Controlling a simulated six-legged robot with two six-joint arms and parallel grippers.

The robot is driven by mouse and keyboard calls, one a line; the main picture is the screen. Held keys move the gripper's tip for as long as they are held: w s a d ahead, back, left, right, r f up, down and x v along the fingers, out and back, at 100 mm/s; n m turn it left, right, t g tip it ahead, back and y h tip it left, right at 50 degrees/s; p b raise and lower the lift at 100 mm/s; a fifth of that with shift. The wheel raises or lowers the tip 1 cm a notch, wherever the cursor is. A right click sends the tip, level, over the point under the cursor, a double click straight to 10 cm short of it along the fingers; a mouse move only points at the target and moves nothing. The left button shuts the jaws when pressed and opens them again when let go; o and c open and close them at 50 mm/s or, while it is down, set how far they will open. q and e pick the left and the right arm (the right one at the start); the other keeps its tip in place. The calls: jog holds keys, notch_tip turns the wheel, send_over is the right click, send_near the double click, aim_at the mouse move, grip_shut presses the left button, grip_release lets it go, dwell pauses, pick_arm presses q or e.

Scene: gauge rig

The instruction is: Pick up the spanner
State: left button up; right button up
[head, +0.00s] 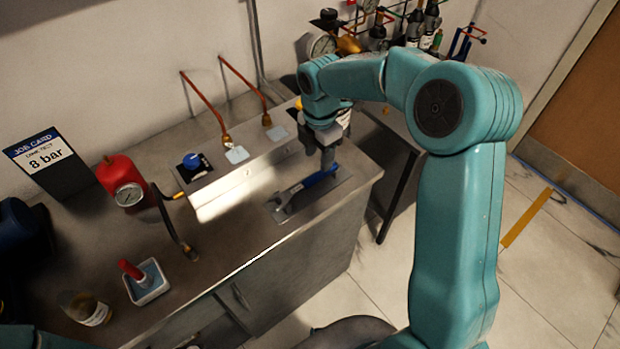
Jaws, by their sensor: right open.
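The spanner (298,188) lies in a shallow grey tray (341,186) near the right end of the bench. Its metal jaw end points left and its blue handle points right. My right gripper (327,164) points down over the handle's right end. It is open, and its fingers hide part of that end. I cannot tell whether they touch the handle. My left gripper is not in view.
The bench (215,255) also holds a job card reading 8 bar (47,162), a red gauge unit (122,181), a white dish with a red-handled item (147,282) and a jar (84,308). A raised panel with a blue knob (193,161) stands behind the tray.

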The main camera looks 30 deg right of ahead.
aim_at(317, 176)
jog(key=shift+d+f, duration=0.2)
jog(key=shift+f, duration=0.65)
jog(key=f, duration=0.3)
jog(key=f+p, duration=0.1)
jog(key=shift+a+f, duration=0.25)
jog(key=shift+a, duration=0.1)
jog(key=shift+w+d+f, duration=0.1)
jog(key=shift+f, duration=0.3)
jog(key=shift+r, duration=0.1)
jog(key=shift+c, duration=1.2)
grip_shut()
